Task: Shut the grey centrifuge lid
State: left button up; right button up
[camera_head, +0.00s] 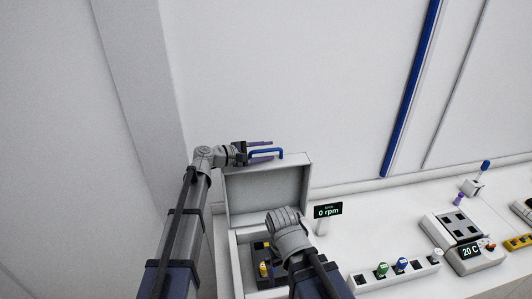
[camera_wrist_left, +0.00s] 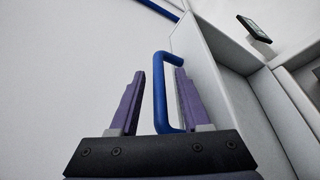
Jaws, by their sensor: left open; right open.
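The grey centrifuge (camera_head: 236,262) stands at the front left of the bench. Its lid (camera_head: 262,200) is raised about upright, with a blue handle (camera_head: 280,152) at its top edge. My left gripper (camera_head: 264,149) is at the handle. In the left wrist view, the handle (camera_wrist_left: 160,98) lies between the open purple fingers (camera_wrist_left: 158,72), with gaps on both sides. My right gripper (camera_head: 287,226) is over the right part of the centrifuge's opening; its fingers are hidden in the head view. A yellow-capped tube (camera_head: 264,269) sits in the dark rotor inside.
A display reading 0 rpm (camera_head: 328,211) stands just right of the lid. A white rack with coloured caps (camera_head: 388,276) and a 20 C heater block (camera_head: 462,240) are further right. A white wall rises behind the bench.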

pick_arm(q)
grip_shut()
dwell(0.4)
dwell(1.1)
